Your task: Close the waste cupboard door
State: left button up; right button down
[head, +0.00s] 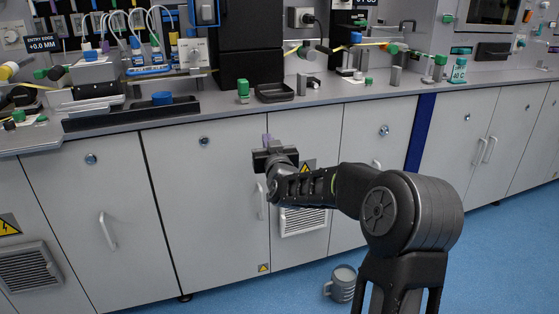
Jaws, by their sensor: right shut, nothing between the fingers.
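The cupboard fronts under the bench are pale grey, with round locks and bar handles. My right gripper (266,142) is shut and empty, in front of the upper right edge of one wide door (205,205). This door has a small yellow warning label at its lower right corner and looks flush with its neighbours. Its handle (260,201) is partly beside my wrist. I cannot tell whether the fingertips touch the door. No label readable here names the waste cupboard. My left gripper is not in view.
A grey mug (341,284) stands on the blue floor (480,265) close to the cupboards, beside my right arm. The grey bench top (330,92) above carries a black tray (275,92), green-capped items and machine parts. A vented panel (303,221) is behind my forearm.

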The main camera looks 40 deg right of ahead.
jog(key=d+p+v, duration=0.1)
jog(key=v, duration=0.7)
jog(key=shift+s+f, duration=0.25)
jog(key=shift+s, duration=0.05)
